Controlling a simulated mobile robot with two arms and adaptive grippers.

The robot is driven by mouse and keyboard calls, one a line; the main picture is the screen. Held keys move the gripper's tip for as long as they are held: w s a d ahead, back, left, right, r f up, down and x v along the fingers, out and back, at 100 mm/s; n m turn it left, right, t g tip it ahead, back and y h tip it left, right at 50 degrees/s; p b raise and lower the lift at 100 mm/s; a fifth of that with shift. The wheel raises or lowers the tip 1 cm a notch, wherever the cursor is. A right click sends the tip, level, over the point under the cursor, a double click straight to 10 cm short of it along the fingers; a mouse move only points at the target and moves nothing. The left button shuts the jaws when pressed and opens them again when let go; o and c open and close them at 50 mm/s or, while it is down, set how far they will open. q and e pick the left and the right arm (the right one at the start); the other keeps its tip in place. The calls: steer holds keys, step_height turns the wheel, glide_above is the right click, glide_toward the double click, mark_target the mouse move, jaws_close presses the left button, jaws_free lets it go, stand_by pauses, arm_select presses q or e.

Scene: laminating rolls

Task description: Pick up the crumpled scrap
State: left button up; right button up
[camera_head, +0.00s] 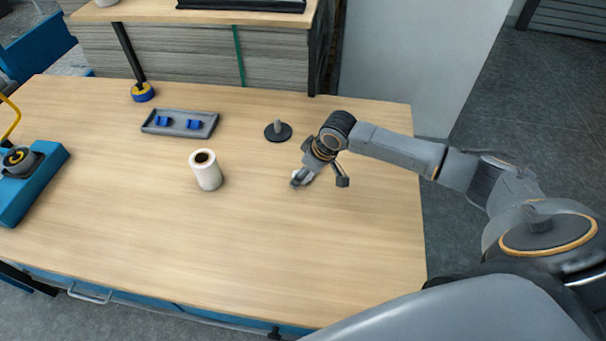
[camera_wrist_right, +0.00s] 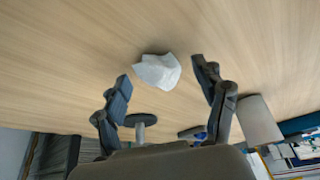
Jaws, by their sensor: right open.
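The crumpled scrap (camera_wrist_right: 158,71) is a small whitish, faceted lump on the wooden table. In the right wrist view it lies just beyond and between the two spread fingers of my right gripper (camera_wrist_right: 162,85), with no finger seen to touch it. In the head view the scrap (camera_head: 303,175) is mostly hidden by my right gripper (camera_head: 318,182), which is low over the middle right of the table. The right gripper is open and empty. My left gripper is in neither view.
A white roll (camera_head: 207,172) stands left of the right gripper. A dark round base with a short peg (camera_head: 278,131) is close behind it. A grey tray (camera_head: 203,131) with blue pieces lies farther left. A blue device (camera_head: 28,185) is at the left edge. The front tabletop is clear.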

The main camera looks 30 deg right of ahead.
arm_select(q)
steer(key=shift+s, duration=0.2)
arm_select(e)
steer(key=shift+c, duration=0.2)
steer(key=c, duration=0.8)
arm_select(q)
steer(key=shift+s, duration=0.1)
